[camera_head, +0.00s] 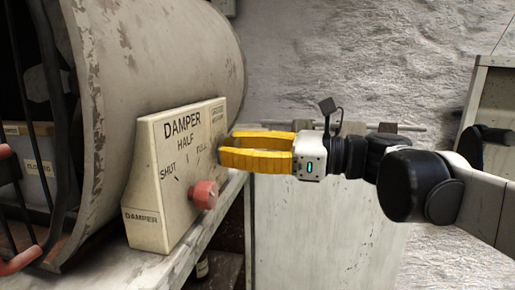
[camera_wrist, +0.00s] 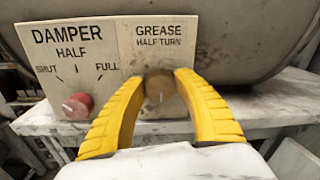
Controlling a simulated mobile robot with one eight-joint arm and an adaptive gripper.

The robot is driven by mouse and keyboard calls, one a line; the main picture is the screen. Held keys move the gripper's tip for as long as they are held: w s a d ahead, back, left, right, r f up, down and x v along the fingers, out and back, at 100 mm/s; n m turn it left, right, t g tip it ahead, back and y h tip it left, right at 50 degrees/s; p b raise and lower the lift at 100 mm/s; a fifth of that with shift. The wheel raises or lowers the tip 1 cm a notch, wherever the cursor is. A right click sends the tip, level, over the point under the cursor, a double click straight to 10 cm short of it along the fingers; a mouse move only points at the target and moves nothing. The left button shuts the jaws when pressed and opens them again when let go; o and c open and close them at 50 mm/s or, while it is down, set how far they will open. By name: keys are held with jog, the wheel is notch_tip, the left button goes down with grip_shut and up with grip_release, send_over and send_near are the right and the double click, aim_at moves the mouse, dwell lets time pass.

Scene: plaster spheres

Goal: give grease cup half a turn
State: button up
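The grease cup (camera_wrist: 160,87) is a round, brownish knob below the "GREASE HALF TURN" label (camera_wrist: 158,37) on a cream panel. A short light mark shows on its face in the wrist view. My gripper (camera_wrist: 160,84) has its yellow fingers on either side of the cup, and the fingertips appear to meet its left and right sides. In the head view my gripper (camera_head: 228,146) reaches in from the right to the panel's right part, and the cup is hidden behind the fingers there.
A red damper knob (camera_head: 204,195) sticks out left of my gripper; it also shows in the wrist view (camera_wrist: 78,106). The damper plate (camera_head: 150,190) stands on a pale ledge (camera_wrist: 275,118) before a large worn drum (camera_head: 150,60). Free room lies right of the panel.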

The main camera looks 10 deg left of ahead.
jog(key=shift+o, duration=1.4)
jog(key=s+d, duration=0.1)
jog(key=d, duration=1.1)
jog(key=shift+s, duration=0.25)
jog(key=shift+a, duration=0.1)
